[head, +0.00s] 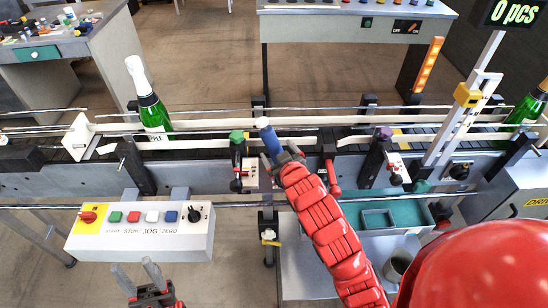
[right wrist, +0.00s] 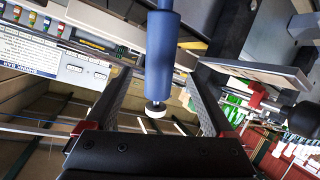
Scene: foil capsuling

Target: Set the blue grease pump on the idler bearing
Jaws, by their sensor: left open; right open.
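The blue grease pump (head: 266,128) stands out at the conveyor's front rail, left of centre in the head view. In the right wrist view it is a blue cylinder (right wrist: 162,55) with a dark and white end, between the two fingers. My right gripper (head: 281,158) is open at the pump, with visible gaps on both sides of it in the right wrist view (right wrist: 160,108). What the pump's lower end rests on is hidden, and I cannot clearly make out the idler bearing. My left gripper (head: 138,274) is open and empty, low at the left, below the control box.
A control box (head: 140,232) with several buttons is at the left front. A green bottle (head: 151,105) stands on the conveyor (head: 215,140). A green-knobbed clamp (head: 237,150) is just left of the pump. A teal tray (head: 415,213) is at the right front.

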